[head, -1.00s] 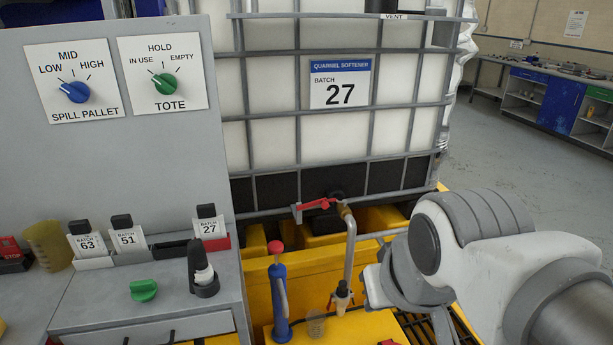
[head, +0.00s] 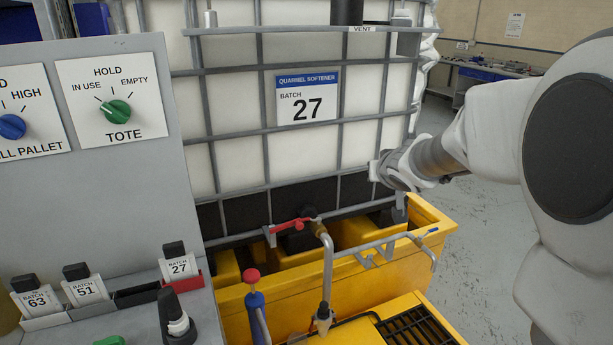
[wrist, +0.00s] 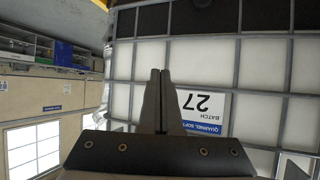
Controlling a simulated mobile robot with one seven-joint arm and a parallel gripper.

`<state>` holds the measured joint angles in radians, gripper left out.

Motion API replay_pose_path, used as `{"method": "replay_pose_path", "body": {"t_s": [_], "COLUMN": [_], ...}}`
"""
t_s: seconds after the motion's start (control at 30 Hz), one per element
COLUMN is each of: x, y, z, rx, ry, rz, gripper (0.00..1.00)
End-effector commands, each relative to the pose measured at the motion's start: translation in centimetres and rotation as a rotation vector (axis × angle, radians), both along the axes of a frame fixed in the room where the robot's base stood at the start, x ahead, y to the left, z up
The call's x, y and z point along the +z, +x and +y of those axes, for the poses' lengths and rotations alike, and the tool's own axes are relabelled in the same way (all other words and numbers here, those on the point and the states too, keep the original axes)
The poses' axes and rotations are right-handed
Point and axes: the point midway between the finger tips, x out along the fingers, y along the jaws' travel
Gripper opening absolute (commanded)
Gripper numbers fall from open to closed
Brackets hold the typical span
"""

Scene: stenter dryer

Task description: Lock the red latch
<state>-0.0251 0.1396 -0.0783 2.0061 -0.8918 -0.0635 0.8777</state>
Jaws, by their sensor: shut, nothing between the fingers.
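A red lever (head: 292,224), the only red latch-like part I can make out, sits low at the front of the white caged tote (head: 233,155). It lies roughly level, its left end at a small grey bracket (head: 270,237) and its right end by the brass outlet fitting. My gripper (wrist: 160,72) is shut and empty. In the head view its end is by the tote's lower right cage, above and right of the lever, fingers hard to make out. The wrist view shows the fingers before the cage and the inverted batch 27 label (wrist: 203,104), with no lever visible.
A grey outlet pipe (head: 328,270) drops from the valve. A grey rail (head: 385,243) with a blue tip stands over the yellow spill pallet (head: 430,212). A red-topped blue tool (head: 254,300) stands left of the pipe. The control panel (head: 115,190) is at left; floor is clear at right.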

Motion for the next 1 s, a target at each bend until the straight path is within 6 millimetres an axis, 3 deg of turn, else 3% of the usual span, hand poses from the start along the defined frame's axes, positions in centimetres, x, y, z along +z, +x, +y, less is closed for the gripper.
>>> {"method": "replay_pose_path", "body": {"t_s": [0.1,0.2,0.33,0.5,0.77,1.0], "x": [-2.6,-5.1,-8.6,-12.3,-14.5,-16.7], "y": [3.3,5.4,7.0,7.6,7.9,10.5], "z": [2.0,4.0,6.5,8.8,10.2,12.1], "rx": [0.087,0.169,0.271,0.365,0.412,0.412], "ry": [0.047,0.097,0.164,0.235,0.272,0.272], "rz": [-0.004,0.006,0.043,0.101,0.137,0.137], "gripper": [0.0,0.0,0.0,0.0,0.0,0.0]}}
